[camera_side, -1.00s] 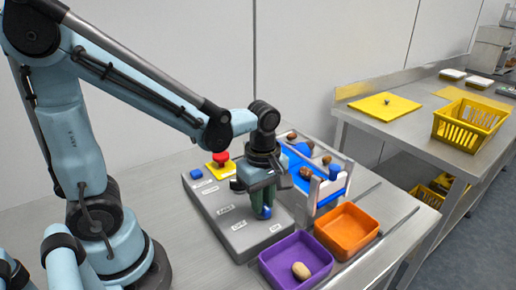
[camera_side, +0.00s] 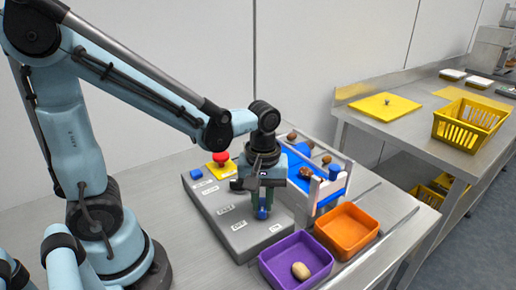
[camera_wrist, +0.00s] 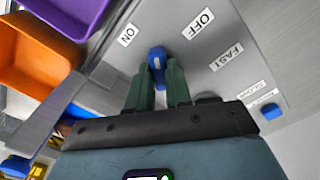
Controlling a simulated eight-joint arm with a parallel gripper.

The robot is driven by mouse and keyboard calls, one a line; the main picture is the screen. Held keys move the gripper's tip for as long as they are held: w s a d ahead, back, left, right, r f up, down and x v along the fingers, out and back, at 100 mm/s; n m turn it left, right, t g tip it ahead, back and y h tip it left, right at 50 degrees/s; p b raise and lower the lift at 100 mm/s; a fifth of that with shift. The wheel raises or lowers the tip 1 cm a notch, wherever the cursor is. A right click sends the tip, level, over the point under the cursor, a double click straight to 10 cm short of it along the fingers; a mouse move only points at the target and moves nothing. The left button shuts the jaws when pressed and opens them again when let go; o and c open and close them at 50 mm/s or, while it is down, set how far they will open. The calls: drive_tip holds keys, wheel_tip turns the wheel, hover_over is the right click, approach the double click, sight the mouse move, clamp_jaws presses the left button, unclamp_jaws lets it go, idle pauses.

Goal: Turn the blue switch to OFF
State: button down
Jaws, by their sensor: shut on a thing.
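The blue switch (camera_wrist: 157,57) stands on the grey control panel (camera_wrist: 181,48), near the ON label (camera_wrist: 127,34) and the OFF label (camera_wrist: 201,23). It also shows in the side view (camera_side: 263,214). My gripper (camera_wrist: 160,74) has its green fingers closed on either side of the switch. In the side view my gripper (camera_side: 262,203) points down over the front part of the panel. The fingers hide part of the switch, and I cannot tell exactly which label it points to.
A red button (camera_side: 221,156) on a yellow base and a blue button (camera_side: 196,173) sit at the panel's back. A blue-floored rack (camera_side: 325,190) with dates stands close right.

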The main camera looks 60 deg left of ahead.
sight(262, 204)
drive_tip(key=m, duration=0.5)
drive_tip(key=shift+m, duration=0.3)
drive_tip(key=m, duration=0.4)
drive_tip(key=shift+m, duration=0.4)
drive_tip(key=c, duration=1)
unclamp_jaws()
drive_tip(key=shift+c, duration=0.2)
wheel_tip(262, 204, up, 12)
